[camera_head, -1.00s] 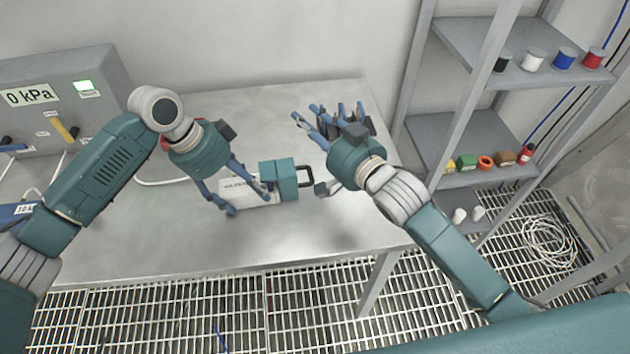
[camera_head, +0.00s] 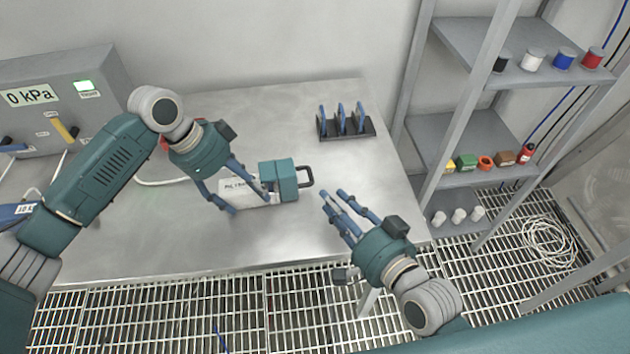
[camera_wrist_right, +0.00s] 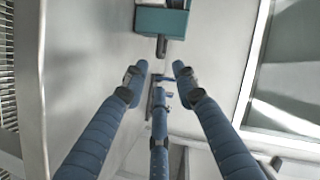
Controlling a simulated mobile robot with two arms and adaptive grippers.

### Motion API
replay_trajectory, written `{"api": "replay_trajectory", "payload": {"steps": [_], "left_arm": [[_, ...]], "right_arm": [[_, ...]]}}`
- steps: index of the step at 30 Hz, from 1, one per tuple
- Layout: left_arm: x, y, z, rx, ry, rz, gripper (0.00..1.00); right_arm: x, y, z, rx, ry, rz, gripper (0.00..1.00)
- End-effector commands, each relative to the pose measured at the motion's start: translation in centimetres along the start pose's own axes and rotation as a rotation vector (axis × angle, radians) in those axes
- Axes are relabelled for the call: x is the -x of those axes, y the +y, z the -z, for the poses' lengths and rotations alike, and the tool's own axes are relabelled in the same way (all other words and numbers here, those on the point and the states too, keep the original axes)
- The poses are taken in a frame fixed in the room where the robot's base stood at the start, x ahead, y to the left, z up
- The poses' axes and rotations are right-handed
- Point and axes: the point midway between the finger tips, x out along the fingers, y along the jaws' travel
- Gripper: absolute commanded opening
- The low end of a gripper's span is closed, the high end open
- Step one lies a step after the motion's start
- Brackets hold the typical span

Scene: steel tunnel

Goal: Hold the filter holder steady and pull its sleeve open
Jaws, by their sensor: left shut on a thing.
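The filter holder has a white, labelled body (camera_head: 236,191) lying on the steel table, with a teal sleeve (camera_head: 285,180) over its right end. A black handle (camera_head: 306,176) sticks out from the sleeve's right side. My left gripper (camera_head: 249,204) is shut on the white body, its fingers hiding part of it. My right gripper (camera_head: 332,202) is open and empty, to the right of and nearer than the handle, apart from it. In the right wrist view its spread fingers (camera_wrist_right: 158,75) point towards the handle (camera_wrist_right: 162,46) and the teal sleeve (camera_wrist_right: 162,22).
A dark rack with blue upright plates (camera_head: 345,124) stands at the table's back right. A grey gauge box (camera_head: 60,105) reading 0 kPa stands at the left. Metal shelves (camera_head: 480,140) with small items rise on the right. The table (camera_head: 265,115) behind the holder is clear.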

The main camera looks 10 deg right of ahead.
Motion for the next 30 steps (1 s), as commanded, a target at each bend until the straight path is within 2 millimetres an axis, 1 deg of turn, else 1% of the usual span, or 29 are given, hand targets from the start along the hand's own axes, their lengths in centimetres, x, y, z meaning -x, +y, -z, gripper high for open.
{"api": "replay_trajectory", "payload": {"steps": [1, 6, 9, 12, 18, 25, 26, 27, 30], "left_arm": [[0.1, -0.1, 0.1, -0.001, 0.002, 0.002, 0.36], [0.1, -0.1, 0.1, 0.000, 0.002, 0.002, 0.36], [0.1, -0.1, 0.1, 0.000, 0.001, 0.002, 0.36], [0.1, -0.1, 0.1, 0.000, 0.001, 0.002, 0.36], [0.1, -0.1, 0.0, 0.000, 0.001, 0.002, 0.36], [0.1, -0.1, 0.0, 0.000, 0.001, 0.002, 0.36], [0.1, -0.1, 0.0, 0.000, 0.001, 0.002, 0.36], [0.1, -0.1, 0.0, 0.000, 0.001, 0.002, 0.36], [0.1, -0.1, 0.0, 0.000, 0.001, 0.002, 0.36]], "right_arm": [[-1.2, -0.1, 0.1, 0.000, 0.002, 0.002, 0.28], [-4.7, -0.1, 0.0, -0.001, 0.000, 0.001, 0.28], [-6.3, -0.1, 0.0, 0.000, -0.001, 0.001, 0.28], [-7.5, 0.0, -0.1, 0.000, -0.002, 0.000, 0.28], [-8.6, 0.0, -0.1, 0.000, -0.003, -0.001, 0.28], [-8.7, 0.0, -0.1, 0.001, -0.003, -0.001, 0.28], [-8.7, 0.0, -0.1, 0.001, -0.003, -0.001, 0.26], [-8.7, 0.0, -0.1, 0.001, -0.003, -0.001, 0.18], [-8.6, 0.0, -0.1, 0.001, -0.003, 0.000, 0.00]]}}
